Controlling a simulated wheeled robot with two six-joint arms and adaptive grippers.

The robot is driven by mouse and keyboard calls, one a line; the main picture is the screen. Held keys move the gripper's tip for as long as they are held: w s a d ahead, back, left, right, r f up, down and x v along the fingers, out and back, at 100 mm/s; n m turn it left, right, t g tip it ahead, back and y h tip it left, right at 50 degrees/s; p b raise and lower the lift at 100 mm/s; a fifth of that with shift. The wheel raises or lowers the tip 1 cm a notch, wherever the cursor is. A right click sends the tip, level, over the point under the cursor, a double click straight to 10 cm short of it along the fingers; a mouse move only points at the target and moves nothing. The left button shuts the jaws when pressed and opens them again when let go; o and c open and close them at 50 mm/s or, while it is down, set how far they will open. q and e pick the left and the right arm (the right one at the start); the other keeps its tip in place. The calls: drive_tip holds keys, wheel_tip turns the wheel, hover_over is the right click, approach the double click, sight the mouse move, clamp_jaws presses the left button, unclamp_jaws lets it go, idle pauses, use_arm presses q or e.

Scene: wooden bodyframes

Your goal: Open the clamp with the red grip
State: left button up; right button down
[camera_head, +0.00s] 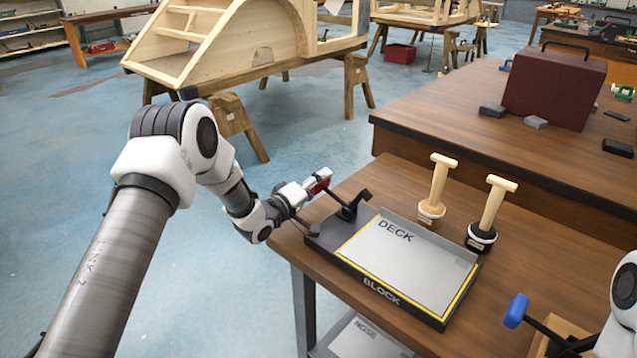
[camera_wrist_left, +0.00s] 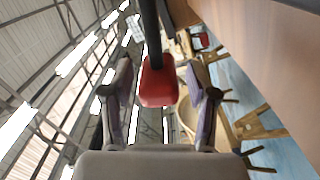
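The red grip (camera_head: 318,181) sits on the end of the clamp's black lever, beyond the far left corner of the black block (camera_head: 375,287). The clamp's dark arm (camera_head: 349,208) reaches up at that corner. A grey plate marked DECK (camera_head: 412,252) lies on the block. My left gripper (camera_head: 305,187) is at the red grip. In the left wrist view my left gripper (camera_wrist_left: 163,95) is open, with the red grip (camera_wrist_left: 158,83) between its fingers and a gap on each side. My right gripper is out of view; only part of my right arm shows at the right edge.
Two wooden-handled tools (camera_head: 437,190) (camera_head: 490,215) stand behind the plate on the brown table (camera_head: 380,180). A blue grip (camera_head: 515,310) on a dark lever rises by a wooden piece at the lower right. A second table (camera_head: 480,110) with a dark red case (camera_head: 555,85) stands behind.

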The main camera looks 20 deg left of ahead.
use_arm(q)
drive_tip(key=shift+r, duration=0.1)
drive_tip(key=v, duration=1.2)
